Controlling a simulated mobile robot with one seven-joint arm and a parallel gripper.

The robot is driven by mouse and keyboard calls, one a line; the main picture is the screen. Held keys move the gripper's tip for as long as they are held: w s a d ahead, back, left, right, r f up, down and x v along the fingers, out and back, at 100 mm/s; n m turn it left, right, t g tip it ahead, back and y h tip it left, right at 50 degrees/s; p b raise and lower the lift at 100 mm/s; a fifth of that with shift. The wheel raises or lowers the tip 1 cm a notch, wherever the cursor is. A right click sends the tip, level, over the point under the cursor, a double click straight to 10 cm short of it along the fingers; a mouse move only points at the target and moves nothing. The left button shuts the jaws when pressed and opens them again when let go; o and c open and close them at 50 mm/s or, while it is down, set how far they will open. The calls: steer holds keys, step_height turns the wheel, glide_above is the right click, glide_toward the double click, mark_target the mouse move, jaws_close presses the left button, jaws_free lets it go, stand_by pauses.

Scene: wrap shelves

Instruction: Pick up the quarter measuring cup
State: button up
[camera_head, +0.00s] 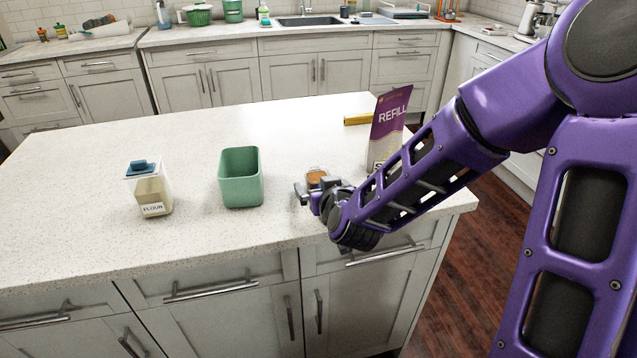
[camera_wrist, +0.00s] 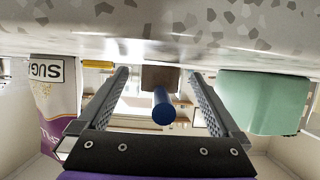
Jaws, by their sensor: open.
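A small brown cup-like thing (camera_head: 317,177), which I take for the quarter measuring cup, sits on the counter just beyond my gripper (camera_head: 311,190) in the head view. In the wrist view, which looks upside down, a brown body (camera_wrist: 160,77) shows with a round blue handle (camera_wrist: 163,107) pointing towards the camera. My gripper (camera_wrist: 158,82) is open, low beside the counter surface, with one finger on each side of the handle. A gap shows between each finger and the handle. My gripper partly hides the cup in the head view.
A sugar refill bag (camera_head: 388,130) stands to the right, close to my arm. A green container (camera_head: 241,183) and a flour jar (camera_head: 150,190) stand to the left. A yellow object (camera_head: 358,119) lies behind. The island's front edge is close below my gripper.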

steer(key=c, duration=1.5)
steer(key=shift+r, duration=0.1)
